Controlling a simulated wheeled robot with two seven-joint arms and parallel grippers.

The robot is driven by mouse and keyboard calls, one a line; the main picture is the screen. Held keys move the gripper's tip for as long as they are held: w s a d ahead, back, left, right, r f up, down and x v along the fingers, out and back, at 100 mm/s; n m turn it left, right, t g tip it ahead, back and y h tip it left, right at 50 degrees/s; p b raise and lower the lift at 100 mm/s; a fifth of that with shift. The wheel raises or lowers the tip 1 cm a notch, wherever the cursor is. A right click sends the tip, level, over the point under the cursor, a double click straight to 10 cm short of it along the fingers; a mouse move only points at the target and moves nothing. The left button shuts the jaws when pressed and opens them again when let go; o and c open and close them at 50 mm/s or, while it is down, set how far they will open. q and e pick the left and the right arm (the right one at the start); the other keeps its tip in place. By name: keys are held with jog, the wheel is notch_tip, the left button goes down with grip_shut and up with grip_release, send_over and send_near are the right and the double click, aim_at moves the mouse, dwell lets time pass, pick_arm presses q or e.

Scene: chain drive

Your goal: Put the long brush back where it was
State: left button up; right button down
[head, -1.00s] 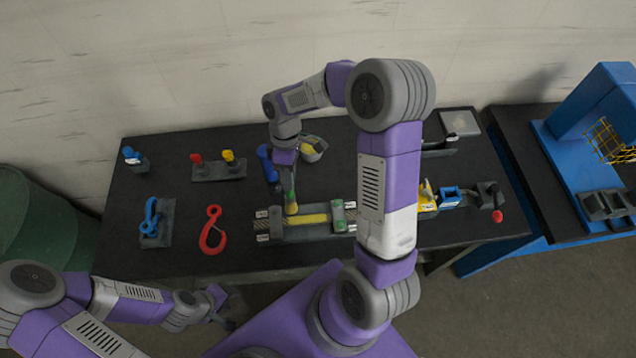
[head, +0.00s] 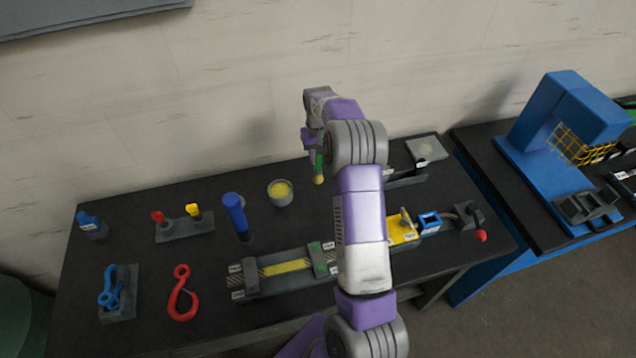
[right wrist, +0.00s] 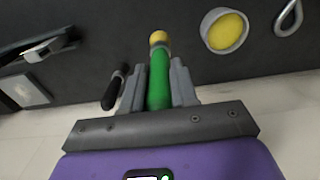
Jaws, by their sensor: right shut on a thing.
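The long brush, with a green handle (head: 319,162) and a yellow tip, hangs tip-down from my right gripper (head: 311,138) over the back of the black table. In the right wrist view the green handle (right wrist: 160,80) lies between the two grey fingers, which are shut on it; the yellow tip (right wrist: 158,38) sticks out beyond them. The tip seems to be above the table, apart from other things. A cup with yellow contents (head: 281,193) stands left of the brush; it also shows in the right wrist view (right wrist: 226,31). My left gripper is out of view.
A blue upright tool (head: 236,215) stands left of the cup. A clamp fixture with a yellow bar (head: 285,266) lies in front. A dark tray (head: 405,180) and a grey pad (head: 424,148) are at the back right, partly behind my arm. A dark handle (right wrist: 114,90) is beside my fingers.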

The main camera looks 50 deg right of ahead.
aim_at(318, 171)
notch_tip(318, 171, down, 8)
jog(key=shift+w+r, duration=0.1)
jog(key=shift+r, duration=0.1)
jog(key=shift+f, duration=0.1)
jog(key=c, duration=0.9)
grip_release()
notch_tip(318, 171, up, 12)
jog(key=shift+a+r, duration=0.1)
jog(key=shift+r, duration=0.05)
